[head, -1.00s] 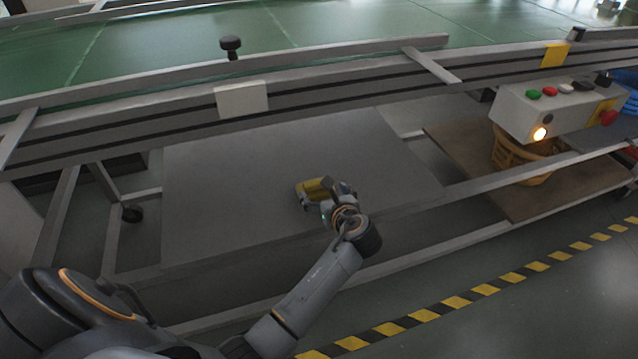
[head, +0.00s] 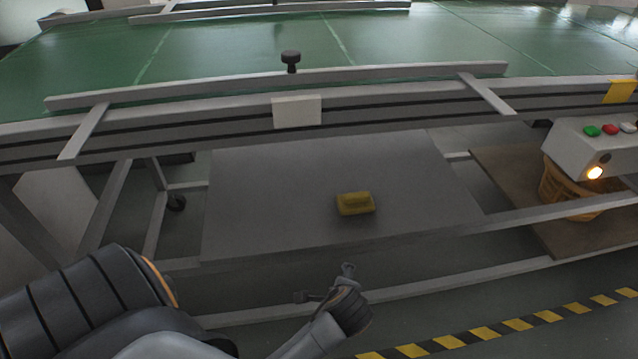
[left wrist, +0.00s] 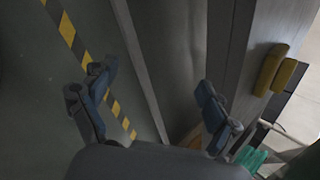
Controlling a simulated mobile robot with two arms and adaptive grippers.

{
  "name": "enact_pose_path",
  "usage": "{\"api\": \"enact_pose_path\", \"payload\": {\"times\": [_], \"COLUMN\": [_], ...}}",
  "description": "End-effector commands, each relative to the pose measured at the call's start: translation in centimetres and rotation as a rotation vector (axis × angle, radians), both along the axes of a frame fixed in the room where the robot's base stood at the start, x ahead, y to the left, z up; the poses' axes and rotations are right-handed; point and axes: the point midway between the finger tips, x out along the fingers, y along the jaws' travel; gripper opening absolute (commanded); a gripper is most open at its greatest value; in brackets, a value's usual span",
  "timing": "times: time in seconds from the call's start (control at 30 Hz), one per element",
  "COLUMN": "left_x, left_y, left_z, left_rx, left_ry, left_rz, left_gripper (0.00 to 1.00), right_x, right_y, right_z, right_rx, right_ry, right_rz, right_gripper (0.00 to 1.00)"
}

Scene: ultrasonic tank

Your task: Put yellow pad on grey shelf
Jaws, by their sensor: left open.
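The yellow pad (head: 355,204) lies on the grey shelf (head: 270,195) under the conveyor, near the shelf's front right part. It also shows in the left wrist view (left wrist: 277,69) at the right, on the shelf surface (left wrist: 240,50). My left gripper (head: 325,284) is open and empty, in front of and below the shelf's front edge, apart from the pad. Its two spread fingers show in the left wrist view (left wrist: 155,95) with nothing between them. My right gripper is in neither view.
A green conveyor belt (head: 230,45) with metal rails runs above the shelf. A control box (head: 590,150) with buttons and a lit lamp hangs at the right, over an orange basket (head: 570,190). A frame bar runs low in front. The shelf around the pad is clear.

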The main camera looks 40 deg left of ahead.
Motion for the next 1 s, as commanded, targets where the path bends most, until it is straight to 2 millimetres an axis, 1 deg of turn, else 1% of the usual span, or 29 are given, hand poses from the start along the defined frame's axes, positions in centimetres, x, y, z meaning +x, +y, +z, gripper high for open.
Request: {"api": "enact_pose_path", "payload": {"times": [0.03, 0.1, 0.2, 0.3, 0.4, 0.5, 0.6, 1.0], "left_x": [-2.2, -4.9, -8.4, -11.1, -12.8, -13.7, -14.0, -13.9], "left_y": [-0.3, -1.0, -2.2, -3.3, -4.1, -4.6, -4.7, -4.7], "left_z": [-1.2, -2.3, -3.4, -3.8, -3.9, -3.8, -3.8, -3.8], "left_rx": [-0.112, -0.278, -0.483, -0.634, -0.73, -0.78, -0.795, -0.793], "left_ry": [-0.011, -0.029, -0.034, -0.026, -0.015, -0.006, -0.005, -0.005], "left_rz": [0.098, 0.259, 0.483, 0.676, 0.814, 0.89, 0.915, 0.913], "left_gripper": [0.88, 0.88, 0.88, 0.88, 0.88, 0.88, 0.88, 0.88], "right_x": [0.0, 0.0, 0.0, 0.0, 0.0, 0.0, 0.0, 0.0], "right_y": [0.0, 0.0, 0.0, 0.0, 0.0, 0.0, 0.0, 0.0], "right_z": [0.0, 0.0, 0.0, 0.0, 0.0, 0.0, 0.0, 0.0], "right_rx": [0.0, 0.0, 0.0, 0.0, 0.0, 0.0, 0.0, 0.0], "right_ry": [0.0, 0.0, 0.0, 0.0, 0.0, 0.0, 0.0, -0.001], "right_rz": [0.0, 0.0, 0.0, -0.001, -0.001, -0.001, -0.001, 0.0], "right_gripper": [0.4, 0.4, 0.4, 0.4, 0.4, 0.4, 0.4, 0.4]}}
